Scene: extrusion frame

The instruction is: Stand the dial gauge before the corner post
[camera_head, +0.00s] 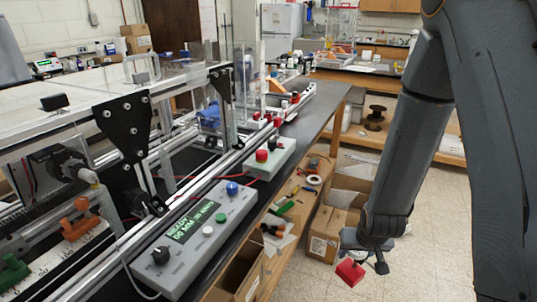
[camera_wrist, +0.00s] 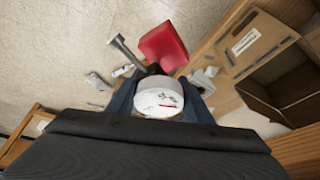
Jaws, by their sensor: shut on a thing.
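The dial gauge shows in the wrist view as a white round dial (camera_wrist: 158,101) with a red mark, joined to a red block (camera_wrist: 163,47) and a grey rod. My gripper (camera_wrist: 160,98) is shut on it, with a dark finger at each side of the dial. In the head view my gripper (camera_head: 365,250) hangs low at the right, and the gauge's red block (camera_head: 350,272) hangs tilted beneath it, in the air beside the bench. The aluminium extrusion frame (camera_head: 160,88) stands on the bench at the left. I cannot tell which upright is the corner post.
A grey control box (camera_head: 195,238) with coloured knobs lies along the frame's front, with a smaller box (camera_head: 268,160) behind it. The black benchtop (camera_head: 316,112) has a bare strip at its right edge. Cardboard boxes (camera_head: 333,222) stand below, near my gripper.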

